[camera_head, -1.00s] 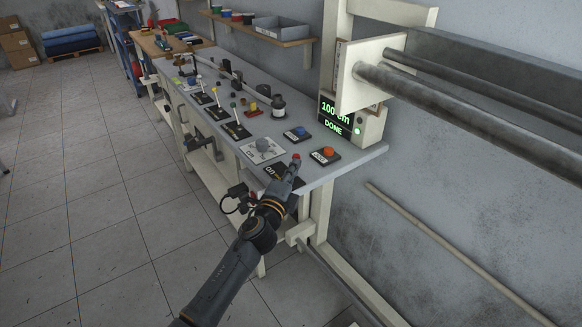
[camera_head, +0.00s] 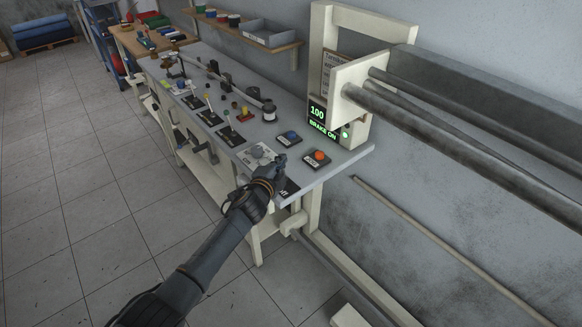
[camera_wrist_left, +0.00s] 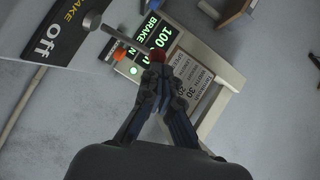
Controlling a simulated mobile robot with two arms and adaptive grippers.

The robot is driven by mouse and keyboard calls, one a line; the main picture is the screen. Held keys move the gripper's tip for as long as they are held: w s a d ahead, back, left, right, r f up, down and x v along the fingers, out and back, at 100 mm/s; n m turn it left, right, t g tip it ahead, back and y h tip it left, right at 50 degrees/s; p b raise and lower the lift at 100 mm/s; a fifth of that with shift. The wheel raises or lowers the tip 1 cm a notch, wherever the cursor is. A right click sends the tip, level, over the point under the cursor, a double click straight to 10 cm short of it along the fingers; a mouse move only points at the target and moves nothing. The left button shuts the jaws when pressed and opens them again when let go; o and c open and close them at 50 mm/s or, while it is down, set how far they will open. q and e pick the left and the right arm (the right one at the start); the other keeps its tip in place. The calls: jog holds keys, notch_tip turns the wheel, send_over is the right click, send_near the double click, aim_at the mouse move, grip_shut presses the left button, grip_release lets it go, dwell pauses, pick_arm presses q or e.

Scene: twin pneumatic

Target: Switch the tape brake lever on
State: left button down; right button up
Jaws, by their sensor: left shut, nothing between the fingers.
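The tape brake lever's black plate (camera_head: 288,188) sits at the near right corner of the bench, partly covered by my left arm. In the left wrist view the plate (camera_wrist_left: 45,38) reads "BRAKE" and "off". The lever's grey rod (camera_wrist_left: 122,37) rises from the plate and leans toward my fingers, with a red knob (camera_wrist_left: 158,56) at its end. My left gripper (camera_head: 280,160) is shut and empty. In the wrist view its fingertips are right by the knob; whether they touch is unclear. The display (camera_head: 321,124) reads "100" and "BRAKE ON". My right gripper is out of view.
Several other levers stand farther along the bench (camera_head: 338,160). Long metal rollers (camera_head: 440,130) jut out at the right. The floor at left is clear.

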pick_arm(q)
jog(key=shift+w+a+f+b, duration=0.1)
jog(key=shift+w+a+b, duration=0.1)
jog(key=shift+w+a, duration=0.35)
jog(key=shift+w+a+b, duration=0.15)
jog(key=shift+w+a, duration=0.15)
jog(key=shift+w, duration=0.45)
